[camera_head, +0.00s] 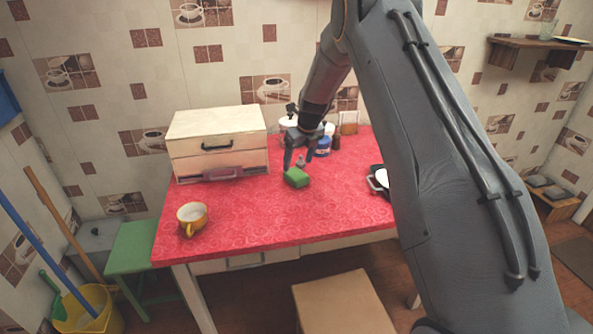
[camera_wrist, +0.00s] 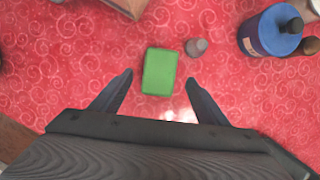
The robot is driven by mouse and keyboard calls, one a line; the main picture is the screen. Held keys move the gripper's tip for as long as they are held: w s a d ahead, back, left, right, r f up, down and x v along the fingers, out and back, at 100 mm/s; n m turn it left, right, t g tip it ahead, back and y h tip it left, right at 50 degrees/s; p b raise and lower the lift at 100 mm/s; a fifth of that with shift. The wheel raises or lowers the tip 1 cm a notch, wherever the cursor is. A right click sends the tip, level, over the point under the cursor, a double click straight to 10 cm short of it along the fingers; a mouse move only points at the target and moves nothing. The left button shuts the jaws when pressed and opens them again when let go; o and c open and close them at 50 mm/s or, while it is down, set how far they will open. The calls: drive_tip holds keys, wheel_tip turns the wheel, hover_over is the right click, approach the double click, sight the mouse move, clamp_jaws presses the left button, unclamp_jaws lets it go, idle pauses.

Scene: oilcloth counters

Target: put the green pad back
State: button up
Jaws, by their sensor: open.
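The green pad (camera_head: 297,178) lies on the red patterned table top (camera_head: 255,215), toward the middle. In the wrist view the green pad (camera_wrist: 160,71) lies just ahead of and between the two fingers of my gripper (camera_wrist: 160,86). My gripper (camera_head: 302,161) is open and empty, pointing down over the table near the pad. In the wrist view a small grey knob-like object (camera_wrist: 196,46) stands beside the pad on its right, with a small gap.
A yellow cup (camera_head: 192,216) stands at the front left. A blue jar (camera_wrist: 272,30) and several other containers stand behind. My arm hides part of the table's right side.

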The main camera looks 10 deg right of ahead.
sight(301, 177)
drive_tip(key=s+r+n, duration=0.8)
drive_tip(key=s, duration=0.4)
drive_tip(key=s+n+g+h, duration=0.1)
drive_tip(key=s+n+g, duration=0.1)
drive_tip(key=s+n, duration=2.1)
drive_tip(key=s, duration=0.9)
drive_tip(key=shift+s+a+g+b, duration=0.15)
drive_tip(key=shift+a+g+b, duration=0.15)
drive_tip(key=shift+a+b, duration=0.1)
